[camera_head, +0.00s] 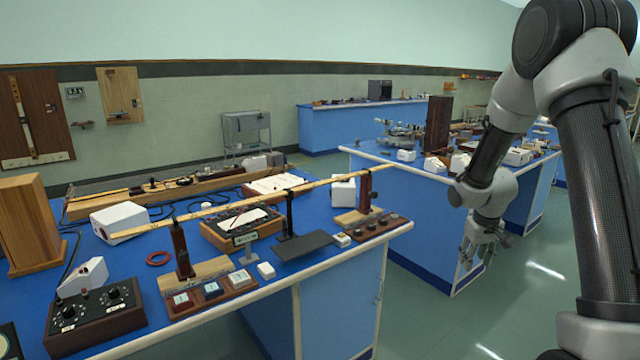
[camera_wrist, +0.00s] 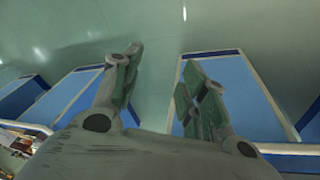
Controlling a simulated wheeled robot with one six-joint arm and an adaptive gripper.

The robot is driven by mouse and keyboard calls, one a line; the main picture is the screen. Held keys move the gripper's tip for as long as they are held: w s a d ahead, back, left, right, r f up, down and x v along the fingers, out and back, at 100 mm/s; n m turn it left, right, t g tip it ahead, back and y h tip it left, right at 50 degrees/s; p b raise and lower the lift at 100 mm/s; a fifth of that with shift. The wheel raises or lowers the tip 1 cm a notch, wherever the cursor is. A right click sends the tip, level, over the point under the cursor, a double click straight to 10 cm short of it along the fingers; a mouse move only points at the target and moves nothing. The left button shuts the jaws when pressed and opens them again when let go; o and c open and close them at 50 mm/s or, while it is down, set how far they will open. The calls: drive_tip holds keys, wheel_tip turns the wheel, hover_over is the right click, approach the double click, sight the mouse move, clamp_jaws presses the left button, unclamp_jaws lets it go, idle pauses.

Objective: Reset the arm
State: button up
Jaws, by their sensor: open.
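My gripper (camera_head: 484,246) hangs at the end of my arm on the right side of the head view, over the floor and in front of the second blue bench. In the wrist view my gripper (camera_wrist: 155,88) has its two fingers spread apart with nothing between them. The floor (camera_wrist: 155,30) and blue bench sides show beyond the fingers. My arm is bent, with the upper link raised and the forearm slanting down to the left.
The near blue bench (camera_head: 330,268) carries switch boxes, meters and a long wooden bar (camera_head: 250,204). A second blue bench (camera_head: 400,178) with instruments stands behind my gripper. A far bench (camera_head: 350,123) lines the wall. Open floor (camera_head: 520,300) lies below my gripper.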

drive_tip(key=s+a+r+t, duration=0.1)
drive_tip(key=s+a+r, duration=0.2)
drive_tip(key=s+r, duration=0.9)
drive_tip(key=s+a+r+m+t+y, duration=0.1)
drive_tip(key=s+a+r, duration=0.3)
drive_tip(key=s+r, duration=0.8)
drive_tip(key=s, duration=0.8)
